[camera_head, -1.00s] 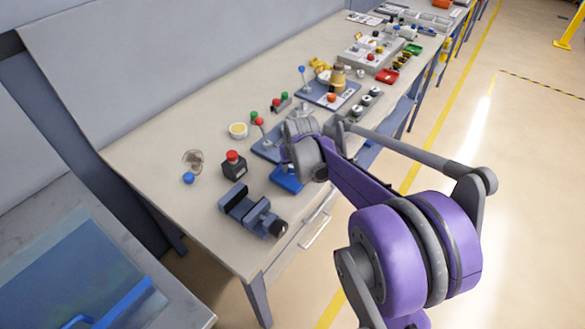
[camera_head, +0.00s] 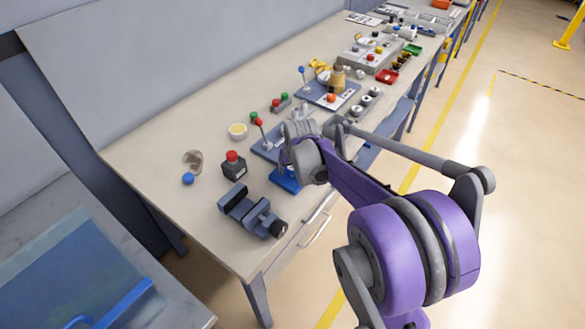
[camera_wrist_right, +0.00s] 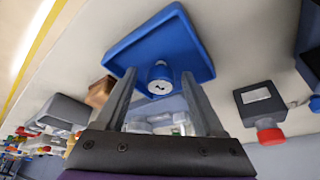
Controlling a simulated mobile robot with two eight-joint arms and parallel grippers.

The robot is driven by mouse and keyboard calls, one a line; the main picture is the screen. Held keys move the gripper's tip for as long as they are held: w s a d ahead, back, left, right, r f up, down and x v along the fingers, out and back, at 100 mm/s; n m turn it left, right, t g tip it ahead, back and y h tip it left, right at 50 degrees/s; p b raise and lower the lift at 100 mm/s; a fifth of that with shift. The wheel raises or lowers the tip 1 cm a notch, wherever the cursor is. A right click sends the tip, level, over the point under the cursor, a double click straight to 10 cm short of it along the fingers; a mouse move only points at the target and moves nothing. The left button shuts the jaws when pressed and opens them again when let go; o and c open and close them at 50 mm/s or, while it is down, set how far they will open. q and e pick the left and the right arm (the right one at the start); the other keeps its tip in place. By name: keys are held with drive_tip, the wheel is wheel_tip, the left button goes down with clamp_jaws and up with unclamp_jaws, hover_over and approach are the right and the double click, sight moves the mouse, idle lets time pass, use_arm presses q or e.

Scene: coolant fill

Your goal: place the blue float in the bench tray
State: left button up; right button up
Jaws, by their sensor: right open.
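In the head view the tray (camera_head: 287,180) lies near the bench's front edge, partly under my right arm. My left gripper is not in view.
A grey vise (camera_head: 250,208) and a dark box with a red button (camera_head: 233,165) stand left of the tray. A blue ball (camera_head: 188,179) lies farther left. A lever plate (camera_head: 268,150) is just behind my wrist.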

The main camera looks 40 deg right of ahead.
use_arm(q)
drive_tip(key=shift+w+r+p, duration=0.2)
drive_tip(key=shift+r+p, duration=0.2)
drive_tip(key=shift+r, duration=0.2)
use_arm(e)
drive_tip(key=v, duration=1.2)
drive_tip(key=shift+f, duration=0.1)
